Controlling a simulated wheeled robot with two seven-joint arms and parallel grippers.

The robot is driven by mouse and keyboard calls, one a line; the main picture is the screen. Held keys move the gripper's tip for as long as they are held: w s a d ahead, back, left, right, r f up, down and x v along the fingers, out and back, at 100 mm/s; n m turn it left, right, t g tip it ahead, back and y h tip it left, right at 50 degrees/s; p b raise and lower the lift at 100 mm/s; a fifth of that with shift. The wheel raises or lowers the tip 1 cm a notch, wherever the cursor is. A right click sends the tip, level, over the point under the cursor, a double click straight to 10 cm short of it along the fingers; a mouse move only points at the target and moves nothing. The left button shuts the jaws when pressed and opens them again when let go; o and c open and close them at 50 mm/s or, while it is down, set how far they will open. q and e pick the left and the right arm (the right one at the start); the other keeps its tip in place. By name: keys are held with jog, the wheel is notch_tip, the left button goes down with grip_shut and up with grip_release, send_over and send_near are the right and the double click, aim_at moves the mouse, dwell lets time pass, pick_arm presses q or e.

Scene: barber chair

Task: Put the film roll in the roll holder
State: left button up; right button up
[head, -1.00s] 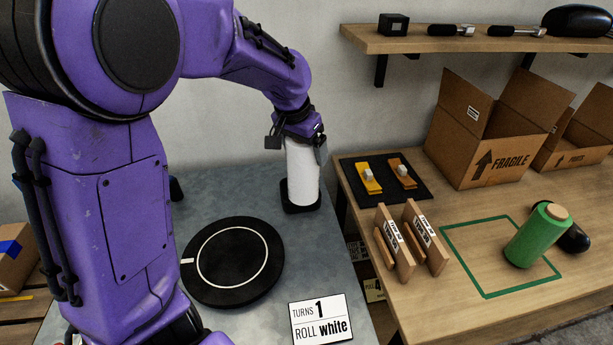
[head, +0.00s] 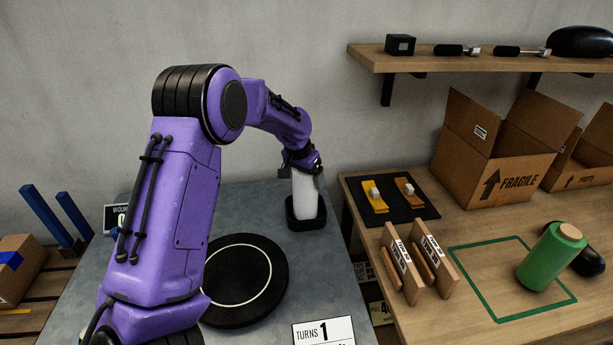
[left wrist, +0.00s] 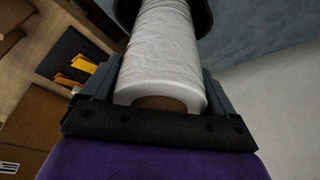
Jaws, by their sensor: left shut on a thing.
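The white film roll (head: 305,197) stands roughly upright with its lower end inside the black roll holder (head: 306,223) at the back right of the grey table. My left gripper (head: 302,168) is above the holder, shut on the upper end of the roll. In the left wrist view, the roll (left wrist: 162,50) lies between my gripper's fingers (left wrist: 160,90), its brown core facing me. Its far end meets the dark holder (left wrist: 196,12). How deep the roll sits is hidden by the holder wall. My right gripper is not in view.
A black turntable (head: 236,302) lies in front of the holder. A sign reading TURNS 1 (head: 323,331) stands at the front.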

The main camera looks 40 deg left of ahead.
pick_arm(q)
jog(key=shift+r, duration=0.1)
jog(key=o, duration=1.6)
jog(key=shift+o, duration=0.2)
jog(key=v, duration=1.2)
